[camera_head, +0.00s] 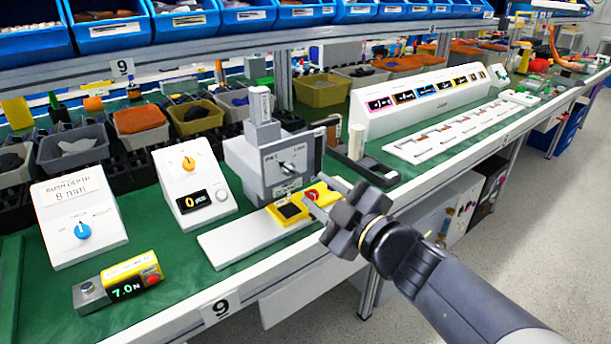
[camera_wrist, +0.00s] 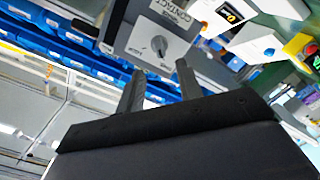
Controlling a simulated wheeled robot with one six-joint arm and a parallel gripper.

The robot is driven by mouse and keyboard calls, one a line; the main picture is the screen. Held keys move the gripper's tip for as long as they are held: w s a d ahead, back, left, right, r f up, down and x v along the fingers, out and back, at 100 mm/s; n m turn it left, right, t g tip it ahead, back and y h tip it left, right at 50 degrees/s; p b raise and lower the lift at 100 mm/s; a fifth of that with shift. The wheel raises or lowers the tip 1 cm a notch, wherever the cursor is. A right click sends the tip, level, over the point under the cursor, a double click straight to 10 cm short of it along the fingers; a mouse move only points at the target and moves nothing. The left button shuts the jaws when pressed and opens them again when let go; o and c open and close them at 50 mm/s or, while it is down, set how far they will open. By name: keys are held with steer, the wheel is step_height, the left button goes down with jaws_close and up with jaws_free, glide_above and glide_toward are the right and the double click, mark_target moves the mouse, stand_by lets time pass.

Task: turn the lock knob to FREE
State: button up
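My gripper (camera_head: 314,203) is in front of the machine, low and to the right of the knob. In the wrist view my gripper's fingers (camera_wrist: 160,68) are apart and empty, with the knob beyond the gap between their tips, apparently untouched.
A yellow block with a red button (camera_head: 313,194) is close by my gripper. White boxes with an orange knob (camera_head: 189,164) and a blue knob (camera_head: 83,231) stand left. A yellow-grey readout unit (camera_head: 120,283) lies in front.

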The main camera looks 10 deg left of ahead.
mark_target(294, 172)
steer(key=shift+v, duration=1.5)
steer(key=shift+a, duration=0.1)
steer(key=b+x, duration=0.2)
steer(key=x, duration=0.8)
steer(key=shift+f, duration=0.1)
steer(key=shift+w+a, duration=0.2)
steer(key=shift+a, duration=0.05)
steer(key=shift+w, duration=0.1)
steer(key=shift+m, duration=0.3)
steer(key=shift+d, duration=0.1)
